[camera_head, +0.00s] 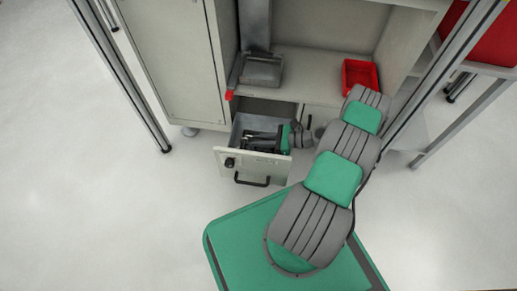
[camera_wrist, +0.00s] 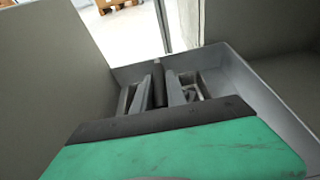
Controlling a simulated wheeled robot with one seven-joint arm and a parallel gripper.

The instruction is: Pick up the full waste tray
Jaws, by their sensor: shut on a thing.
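A drawer (camera_head: 252,163) with a light front and a black handle stands pulled out low in the cabinet. My gripper (camera_head: 262,139) reaches down into it, its green and black body over the open top. In the wrist view, my gripper (camera_wrist: 160,92) is shut on a grey part between its fingers, low inside grey walls. This part seems to belong to the waste tray, but its outline is mostly hidden by my gripper. I cannot tell the tray's contents, or whether it is lifted clear of the drawer floor.
A grey metal bin (camera_head: 262,70) and a red box (camera_head: 360,76) stand on the shelf above the drawer. Aluminium posts (camera_head: 125,78) rise on both sides. A side table carries a larger red box (camera_head: 487,35). The floor at left is clear.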

